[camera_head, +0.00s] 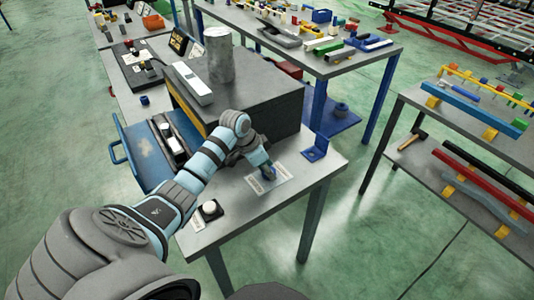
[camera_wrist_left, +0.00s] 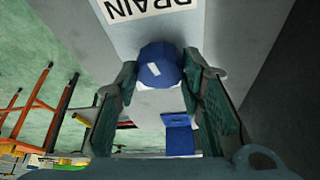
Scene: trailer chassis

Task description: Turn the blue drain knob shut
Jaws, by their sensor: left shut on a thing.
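The blue drain knob (camera_wrist_left: 158,68) is round, with a small white mark on its face. It stands by a white label reading DRAIN (camera_wrist_left: 150,7), which appears upside down in the left wrist view. My left gripper (camera_head: 266,170) reaches down to the label plate on the grey table (camera_head: 240,215) in the head view. Its two fingers lie on either side of the knob and are shut on it. In the head view the gripper mostly hides the knob. My right gripper is in neither view.
A blue angle bracket (camera_head: 316,149) stands right of the knob, near the table edge. A large dark box (camera_head: 260,90) is behind, with an open blue drawer (camera_head: 140,155) at left. A black box with a white button (camera_head: 209,208) sits at the front.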

